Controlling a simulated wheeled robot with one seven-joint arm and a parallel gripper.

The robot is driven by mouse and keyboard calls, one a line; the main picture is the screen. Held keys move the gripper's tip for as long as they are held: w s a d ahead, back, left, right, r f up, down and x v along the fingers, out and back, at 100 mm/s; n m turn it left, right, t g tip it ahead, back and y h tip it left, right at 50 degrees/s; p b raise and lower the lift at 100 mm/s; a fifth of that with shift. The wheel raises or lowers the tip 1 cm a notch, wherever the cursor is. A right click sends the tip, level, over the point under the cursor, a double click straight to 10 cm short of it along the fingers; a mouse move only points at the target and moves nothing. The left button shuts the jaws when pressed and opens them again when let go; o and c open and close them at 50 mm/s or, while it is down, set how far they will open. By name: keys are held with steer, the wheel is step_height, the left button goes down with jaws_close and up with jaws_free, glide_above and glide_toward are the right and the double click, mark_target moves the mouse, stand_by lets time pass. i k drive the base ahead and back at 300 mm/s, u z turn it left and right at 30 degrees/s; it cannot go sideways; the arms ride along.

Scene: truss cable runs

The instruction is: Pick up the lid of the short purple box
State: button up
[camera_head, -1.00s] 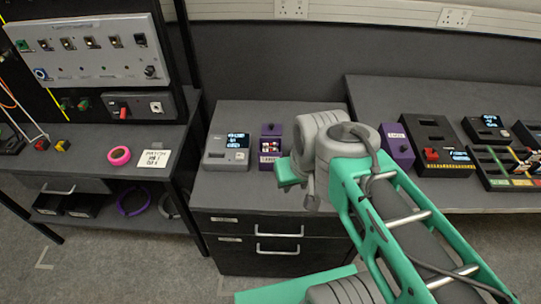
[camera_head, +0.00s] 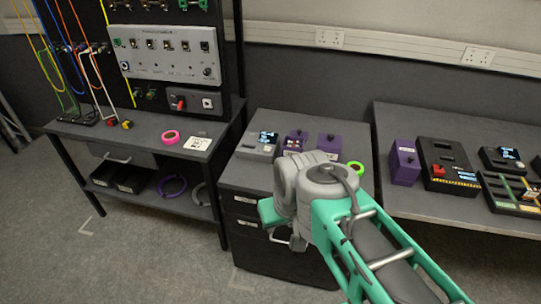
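Three purple boxes are in view. A small one (camera_head: 294,142) with a white label stands next to the grey display unit on the drawer cabinet. A wider, low box (camera_head: 331,146) with a small dark knob on its top stands right of it, its lower part hidden behind my arm. A taller, labelled purple box (camera_head: 404,163) stands at the left end of the right bench. My gripper (camera_head: 298,243) is mostly hidden behind my grey wrist, in front of the cabinet and away from the boxes. Its opening cannot be made out.
The right bench carries several dark devices. Floor is clear at lower left.

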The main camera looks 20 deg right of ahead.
mark_target(299, 133)
steer(key=z, duration=0.45)
steer(key=k, duration=0.3)
steer(key=u, duration=1.45)
steer(key=i, duration=1)
steer(key=z, duration=0.8)
steer(key=i, duration=0.7)
steer(key=z, duration=1.05)
steer(key=i, duration=0.2)
steer(key=z, duration=0.2)
